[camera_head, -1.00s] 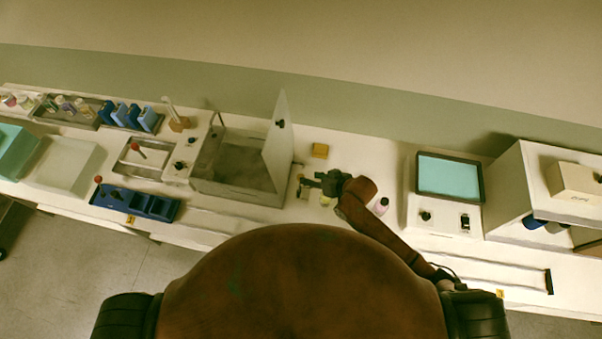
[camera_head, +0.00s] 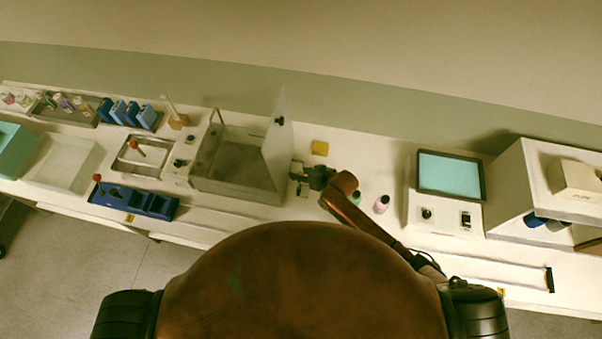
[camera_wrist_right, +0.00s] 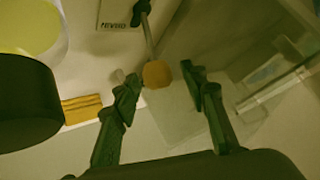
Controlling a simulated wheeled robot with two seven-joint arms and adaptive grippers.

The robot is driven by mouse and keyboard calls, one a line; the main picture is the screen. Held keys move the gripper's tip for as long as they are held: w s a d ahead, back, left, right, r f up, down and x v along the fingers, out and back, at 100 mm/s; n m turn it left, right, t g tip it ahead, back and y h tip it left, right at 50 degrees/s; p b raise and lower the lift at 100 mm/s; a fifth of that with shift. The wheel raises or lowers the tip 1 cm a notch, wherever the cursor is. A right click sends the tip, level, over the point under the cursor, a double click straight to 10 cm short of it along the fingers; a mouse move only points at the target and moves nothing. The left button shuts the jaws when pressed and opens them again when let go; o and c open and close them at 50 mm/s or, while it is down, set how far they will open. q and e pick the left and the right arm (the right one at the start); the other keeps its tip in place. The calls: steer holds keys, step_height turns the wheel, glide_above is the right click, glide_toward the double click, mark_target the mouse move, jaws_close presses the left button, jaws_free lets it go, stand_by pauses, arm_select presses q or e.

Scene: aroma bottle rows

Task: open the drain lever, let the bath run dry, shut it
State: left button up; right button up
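The bath is an open grey metal basin (camera_head: 235,182) left of my right gripper, with a pale upright panel (camera_head: 278,140) at its right side. I cannot tell whether it holds liquid. The drain lever shows in the right wrist view as a thin rod with a round orange knob (camera_wrist_right: 157,74), beside a lettered plate (camera_wrist_right: 121,14). My right gripper (camera_head: 301,178) is at the bath's right side. In the wrist view its fingers (camera_wrist_right: 160,86) are apart, one on each side of the knob; contact cannot be told. My left gripper is not in view.
A device with a teal screen (camera_head: 449,172) stands further right. The counter between gripper and device is mostly clear.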

steer(key=shift+c, duration=0.4)
jaws_close()
